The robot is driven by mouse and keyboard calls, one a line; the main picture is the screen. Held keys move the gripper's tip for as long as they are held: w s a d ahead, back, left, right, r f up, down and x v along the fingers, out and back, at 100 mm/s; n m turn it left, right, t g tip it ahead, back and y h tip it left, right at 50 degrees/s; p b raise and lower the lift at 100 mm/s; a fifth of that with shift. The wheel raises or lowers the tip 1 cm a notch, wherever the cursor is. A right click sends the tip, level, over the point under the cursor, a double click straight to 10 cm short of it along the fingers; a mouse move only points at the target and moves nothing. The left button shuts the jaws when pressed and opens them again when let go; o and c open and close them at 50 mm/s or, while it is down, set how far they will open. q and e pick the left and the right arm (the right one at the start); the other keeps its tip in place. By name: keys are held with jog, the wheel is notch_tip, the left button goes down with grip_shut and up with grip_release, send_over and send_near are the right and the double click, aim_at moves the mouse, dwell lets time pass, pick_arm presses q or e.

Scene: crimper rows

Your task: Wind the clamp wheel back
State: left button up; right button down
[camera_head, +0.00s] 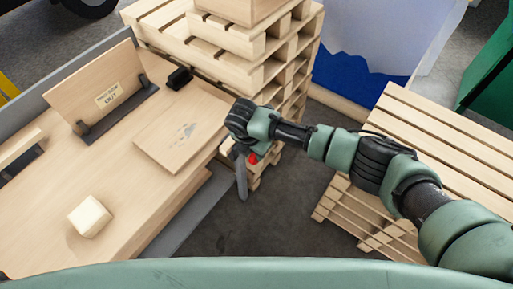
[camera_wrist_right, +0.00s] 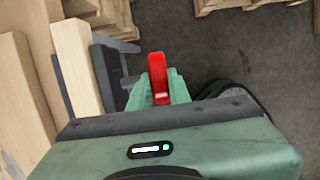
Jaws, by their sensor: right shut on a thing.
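A red part (camera_head: 252,158), which I take to be the clamp wheel or its handle, shows at the bench's right edge. In the right wrist view the red part (camera_wrist_right: 158,78) stands upright between the fingers. My right gripper (camera_head: 250,153) reaches down beside the bench edge and is shut on it. A grey metal piece (camera_head: 241,178) hangs next to it, below the edge. Most of the clamp is hidden by my wrist, and the wheel's full shape cannot be told. My left gripper is not in view.
The wooden bench (camera_head: 135,180) carries a flat board (camera_head: 183,133), a pale block (camera_head: 89,217) and an upright panel marked OUT (camera_head: 95,88). Stacked pallets (camera_head: 235,62) stand behind, close to my right wrist. Another pallet stack (camera_head: 440,125) is at right. Dark floor (camera_head: 270,220) lies open between.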

jog(key=shift+s+a+f+t+h+p, duration=0.15)
jog(key=shift+t+h+p, duration=0.15)
jog(key=shift+t+h, duration=0.45)
jog(key=shift+s+a+t+h+p, duration=0.15)
jog(key=shift+t+h+p, duration=0.25)
jog(key=shift+t, duration=0.55)
jog(key=c, duration=1.3)
grip_release()
jog(key=shift+s, duration=0.1)
jog(key=b+v, duration=0.1)
jog(key=v, duration=0.6)
jog(key=shift+s+a+r, duration=0.2)
jog(key=shift+a+r, duration=0.05)
